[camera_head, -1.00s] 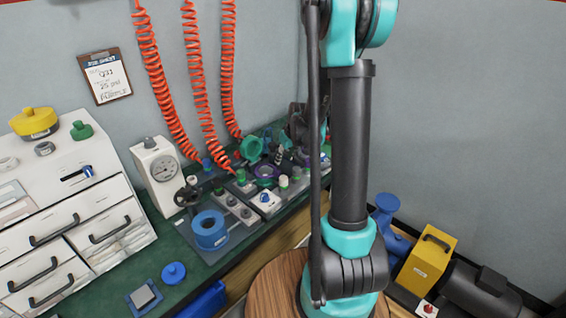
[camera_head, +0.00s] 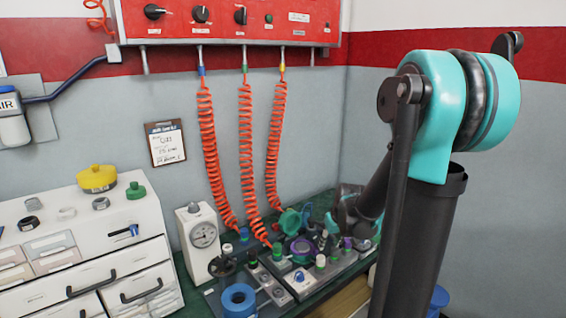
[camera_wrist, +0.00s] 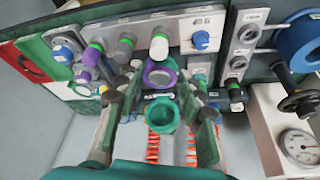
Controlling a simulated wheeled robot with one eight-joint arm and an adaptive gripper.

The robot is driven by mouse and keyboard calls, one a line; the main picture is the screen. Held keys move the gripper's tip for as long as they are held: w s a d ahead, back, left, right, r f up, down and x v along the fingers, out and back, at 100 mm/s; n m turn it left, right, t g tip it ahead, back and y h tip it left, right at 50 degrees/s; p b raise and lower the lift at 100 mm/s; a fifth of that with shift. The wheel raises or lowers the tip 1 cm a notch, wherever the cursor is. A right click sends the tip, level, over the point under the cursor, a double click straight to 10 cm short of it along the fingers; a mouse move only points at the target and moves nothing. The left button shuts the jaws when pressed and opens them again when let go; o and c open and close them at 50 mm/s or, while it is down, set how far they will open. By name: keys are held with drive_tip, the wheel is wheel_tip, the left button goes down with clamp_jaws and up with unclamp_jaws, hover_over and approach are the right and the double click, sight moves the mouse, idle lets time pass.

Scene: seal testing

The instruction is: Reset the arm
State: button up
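My arm rises at the right of the head view and bends down over the back of the bench. My gripper (camera_wrist: 160,88) shows in the wrist view with its two fingers spread and gaps inside them. A teal-green ring-shaped part (camera_wrist: 162,116) shows between the fingers, seemingly touching neither; it also appears in the head view (camera_head: 290,221). A purple ring part (camera_wrist: 160,75) lies beyond the fingertips. In the head view the gripper is small and partly lost among the bench parts.
A grey fixture plate (camera_wrist: 190,30) holds several capped fittings close to the fingers. A blue ring (camera_head: 239,299) and a dial gauge (camera_head: 203,235) stand left of the fixtures. A white drawer cabinet (camera_head: 75,245) is at left. Orange coiled hoses (camera_head: 247,150) hang behind the bench.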

drive_tip(key=s+d+m+h, duration=0.1)
drive_tip(key=s+m, duration=0.1)
drive_tip(key=s, duration=1.6)
drive_tip(key=shift+f+m, duration=0.4)
drive_tip(key=shift+f, duration=0.05)
